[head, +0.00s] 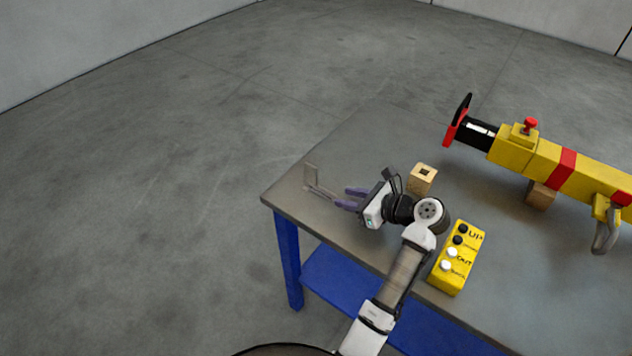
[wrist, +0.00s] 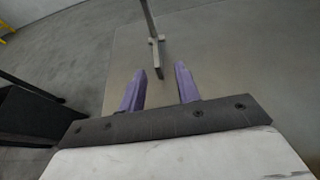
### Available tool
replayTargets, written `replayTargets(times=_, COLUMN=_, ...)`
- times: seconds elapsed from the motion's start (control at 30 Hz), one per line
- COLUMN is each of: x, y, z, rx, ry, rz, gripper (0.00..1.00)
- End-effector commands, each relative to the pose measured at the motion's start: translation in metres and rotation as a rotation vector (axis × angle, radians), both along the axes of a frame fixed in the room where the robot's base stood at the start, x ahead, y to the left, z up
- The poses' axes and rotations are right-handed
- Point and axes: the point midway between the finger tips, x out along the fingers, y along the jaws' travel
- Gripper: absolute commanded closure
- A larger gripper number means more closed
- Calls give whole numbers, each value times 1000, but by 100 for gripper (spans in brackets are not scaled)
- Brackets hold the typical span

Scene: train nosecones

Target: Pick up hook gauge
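The hook gauge (head: 312,179) is a thin grey metal piece with an upright plate and a bar at its foot. It is at the left corner of the table. My gripper (head: 343,197) has purple fingers and is open, low over the table, pointing at the gauge from its right. In the wrist view the gauge (wrist: 152,28) runs down from the top edge. Its near end reaches the gap between the fingertips of my gripper (wrist: 160,70), nearer the left one. I cannot tell whether they touch.
The grey-topped table (head: 340,150) has blue legs. A small wooden block (head: 422,179) stands behind my wrist. A yellow button box (head: 457,258) is right of my arm. A long yellow tool (head: 535,158) with red and black parts lies at the right. Table behind the gauge is clear.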

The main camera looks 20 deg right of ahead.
Motion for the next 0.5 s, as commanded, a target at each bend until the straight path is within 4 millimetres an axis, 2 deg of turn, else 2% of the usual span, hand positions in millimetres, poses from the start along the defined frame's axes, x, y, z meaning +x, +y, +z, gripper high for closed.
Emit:
replayTargets(times=0.23, x=24, y=25, z=-12, rx=1, ry=2, rz=3, gripper=67)
replayTargets(times=0.5, x=32, y=30, z=-18, rx=-1, ry=0, rz=1, gripper=67)
